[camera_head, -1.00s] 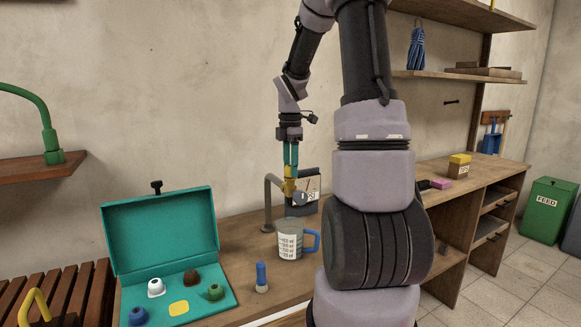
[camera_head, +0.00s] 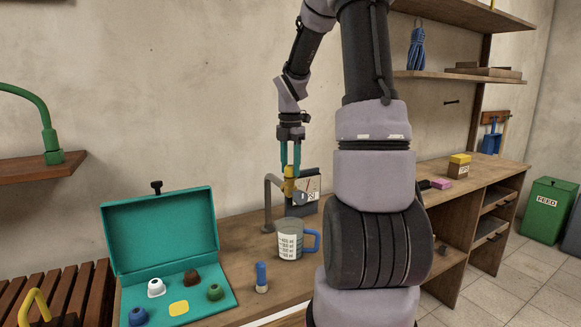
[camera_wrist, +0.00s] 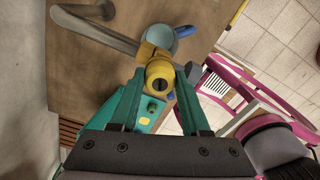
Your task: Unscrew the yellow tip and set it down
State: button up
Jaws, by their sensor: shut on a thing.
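The yellow tip (camera_head: 289,172) is between the teal fingers of my gripper (camera_head: 290,166), above the workbench. In the wrist view the yellow tip (camera_wrist: 160,76) shows a dark round opening, with a finger on each side. My gripper (camera_wrist: 160,80) is shut on it. More yellow lies beside the tip, at the end of a bent grey pipe (camera_wrist: 95,27). The pipe (camera_head: 267,195) stands on the bench in the head view. I cannot tell whether the tip is still threaded onto the pipe's end.
A grey measuring mug (camera_head: 289,240) with a blue handle stands below the gripper. A grey gauge box (camera_head: 308,186) is close behind. A blue-topped peg (camera_head: 261,278) stands in front. An open teal case (camera_head: 222,293) with several coloured caps and a yellow patch is at left.

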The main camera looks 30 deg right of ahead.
jog(key=shift+n, duration=0.3)
jog(key=shift+n, duration=0.7)
jog(key=o, duration=0.8)
jog(key=shift+c, duration=0.2)
jog(key=shift+m, duration=0.9)
jog(key=shift+m, duration=0.9)
